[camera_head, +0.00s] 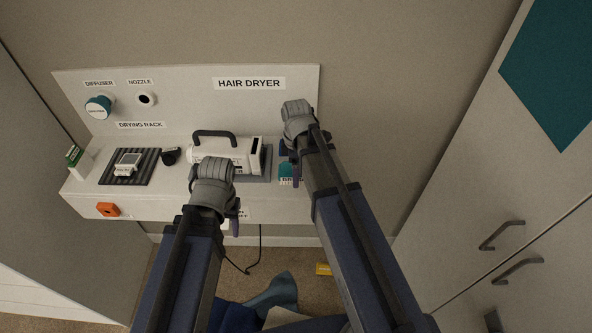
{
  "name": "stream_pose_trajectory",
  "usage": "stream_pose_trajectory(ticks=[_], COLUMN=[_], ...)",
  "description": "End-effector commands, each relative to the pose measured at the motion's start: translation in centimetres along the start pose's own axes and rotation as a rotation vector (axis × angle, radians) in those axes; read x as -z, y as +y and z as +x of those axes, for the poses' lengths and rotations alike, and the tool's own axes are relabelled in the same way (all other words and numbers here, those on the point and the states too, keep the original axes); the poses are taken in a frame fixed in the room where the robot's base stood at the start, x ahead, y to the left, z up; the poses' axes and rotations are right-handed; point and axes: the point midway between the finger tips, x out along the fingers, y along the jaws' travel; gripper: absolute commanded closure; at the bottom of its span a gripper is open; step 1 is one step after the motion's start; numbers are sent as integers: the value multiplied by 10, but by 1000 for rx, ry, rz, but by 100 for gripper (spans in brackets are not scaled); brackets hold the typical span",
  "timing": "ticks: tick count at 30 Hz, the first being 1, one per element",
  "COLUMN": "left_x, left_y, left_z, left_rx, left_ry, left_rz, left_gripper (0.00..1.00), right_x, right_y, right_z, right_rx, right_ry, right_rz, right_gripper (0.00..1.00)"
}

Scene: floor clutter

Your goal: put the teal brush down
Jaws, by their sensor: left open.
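A small teal item (287,172) with a white label sits at the right end of the white shelf, partly behind my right wrist. I cannot tell whether it is the brush. My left gripper (235,222) is open at the shelf's front edge, below the hair dryer, and mostly hidden by its wrist. No brush shows clearly in it. My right gripper (295,172) is close beside the teal item, and its jaws are hidden by the arm. A teal shape (275,291) shows low between my arms, near the floor; what it is cannot be told.
The white shelf (75,188) holds a white hair dryer (225,150), a dark ribbed rack (145,176) with a white device, and a green-white box (74,156). An orange block (108,210) is on its front. A yellow item (323,269) lies on the floor. Cabinets with handles (502,235) stand right.

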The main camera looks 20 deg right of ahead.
Motion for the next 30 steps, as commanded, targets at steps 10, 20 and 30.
stream_pose_trajectory(ticks=[10, 20, 30], left_x=[0, -1, -4], left_y=[0, -2, -6], left_z=[0, -18, -66], left_rx=[0, 0, 0], left_ry=[0, 0, 0], left_rz=[0, 0, 2], left_gripper=[50, 50, 50], right_x=[0, 0, 0], right_y=[0, 0, 0], right_z=[0, -18, -66], right_rx=[0, 0, 0], right_ry=[0, 0, 0], right_rz=[0, 0, 0], right_gripper=[2, 2, 2])
